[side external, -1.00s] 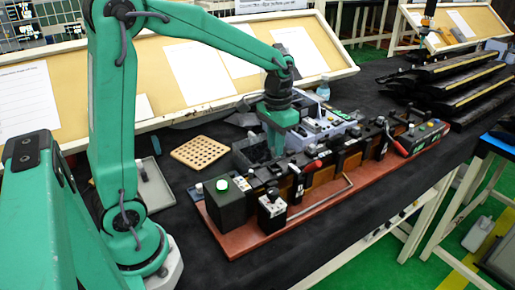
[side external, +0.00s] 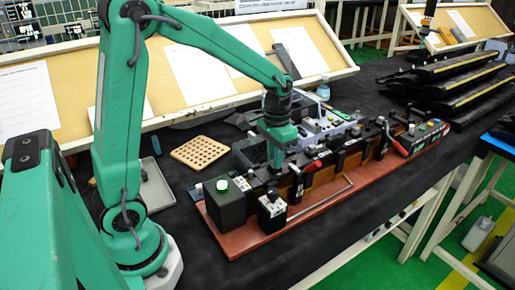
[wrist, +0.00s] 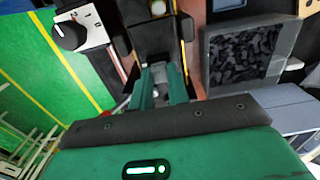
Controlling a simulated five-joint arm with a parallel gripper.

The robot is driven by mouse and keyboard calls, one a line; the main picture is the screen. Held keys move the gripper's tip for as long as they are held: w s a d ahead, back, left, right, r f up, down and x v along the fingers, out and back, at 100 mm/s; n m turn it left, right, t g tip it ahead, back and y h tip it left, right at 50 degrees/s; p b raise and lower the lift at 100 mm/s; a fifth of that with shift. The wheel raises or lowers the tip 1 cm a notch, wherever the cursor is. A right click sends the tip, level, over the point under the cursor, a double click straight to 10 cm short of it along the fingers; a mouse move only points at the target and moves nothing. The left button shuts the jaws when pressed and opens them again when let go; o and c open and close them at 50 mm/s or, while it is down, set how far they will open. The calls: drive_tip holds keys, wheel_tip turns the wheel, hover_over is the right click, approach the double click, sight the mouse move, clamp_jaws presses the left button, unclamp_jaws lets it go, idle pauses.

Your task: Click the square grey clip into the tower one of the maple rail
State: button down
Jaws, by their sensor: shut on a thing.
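My gripper (side external: 277,162) points down at the back edge of the wooden rail (side external: 322,177), near its left end. In the wrist view its two green fingers (wrist: 160,84) are close together, shut on a small grey piece (wrist: 159,72), which I take to be the square grey clip. Its shape is mostly hidden by the fingers. The rail carries several black towers, one of them (side external: 298,184) just right of my gripper. In the wrist view a black fixture part (wrist: 152,38) lies directly beyond the fingertips. I cannot tell whether the clip touches it.
The rail stands on a red-brown board (side external: 237,240) with a black box (side external: 226,206) at its left end and a bent metal bar in front. A grey bin of dark pieces (wrist: 245,50) is close beside the gripper. A perforated wooden plate (side external: 199,152) lies left.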

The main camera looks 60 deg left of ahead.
drive_tip(key=c, duration=1.3)
unclamp_jaws()
drive_tip(key=shift+c, duration=0.2)
drive_tip(key=shift+r, duration=0.15)
wheel_tip(320, 180, up, 12)
drive_tip(key=s+d+t, duration=0.1)
drive_tip(key=s+t, duration=0.1)
drive_tip(key=s, duration=0.6)
drive_tip(key=s+d+f+t, duration=0.1)
drive_tip(key=s+d+t, duration=0.1)
drive_tip(key=s, duration=0.6)
drive_tip(key=shift+d+t, duration=0.25)
drive_tip(key=shift+t, duration=0.55)
drive_tip(key=shift+s, duration=0.1)
